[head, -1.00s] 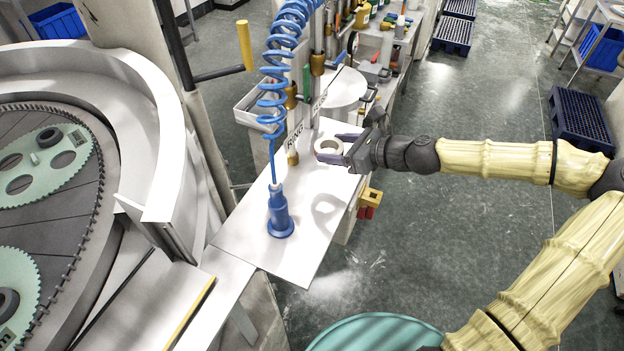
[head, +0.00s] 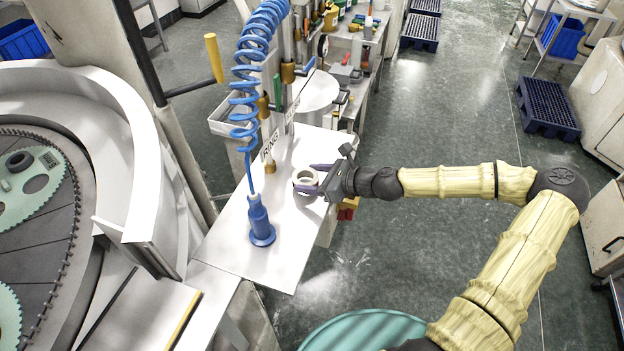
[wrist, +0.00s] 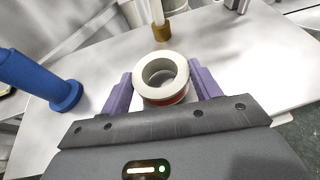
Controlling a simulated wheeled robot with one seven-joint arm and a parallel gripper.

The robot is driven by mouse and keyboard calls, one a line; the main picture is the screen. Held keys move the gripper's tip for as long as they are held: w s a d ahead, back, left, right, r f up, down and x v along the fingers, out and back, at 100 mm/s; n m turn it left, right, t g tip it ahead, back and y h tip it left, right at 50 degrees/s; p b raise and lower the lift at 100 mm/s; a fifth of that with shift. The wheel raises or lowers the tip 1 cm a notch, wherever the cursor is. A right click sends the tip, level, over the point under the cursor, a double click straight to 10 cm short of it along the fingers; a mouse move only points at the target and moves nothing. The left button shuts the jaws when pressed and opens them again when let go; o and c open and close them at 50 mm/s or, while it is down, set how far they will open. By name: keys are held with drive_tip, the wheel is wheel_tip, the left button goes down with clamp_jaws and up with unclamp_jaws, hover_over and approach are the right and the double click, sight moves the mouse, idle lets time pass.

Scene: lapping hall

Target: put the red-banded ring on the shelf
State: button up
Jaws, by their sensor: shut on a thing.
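The red-banded ring (wrist: 163,79) is a pale ring with a red band low on its side, seen in the wrist view. It also shows in the head view (head: 306,177), over the white shelf plate (head: 232,246). My gripper (head: 308,178) is shut on the ring, with a purple finger on each side of it in the wrist view (wrist: 161,84). I cannot tell whether the ring touches the plate below it. The ring's lower front edge is hidden behind the gripper body.
A blue nozzle (head: 259,222) with a coiled blue hose (head: 245,90) stands on the plate, left of the ring. Gauge posts with labels (head: 268,145) stand behind it. The round lapping machine (head: 85,200) is at left.

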drive_tip(key=shift+f, duration=0.55)
drive_tip(key=shift+f, duration=0.1)
drive_tip(key=o, duration=1.1)
drive_tip(key=b+v, duration=0.3)
drive_tip(key=v, duration=0.9)
drive_tip(key=shift+s, duration=0.2)
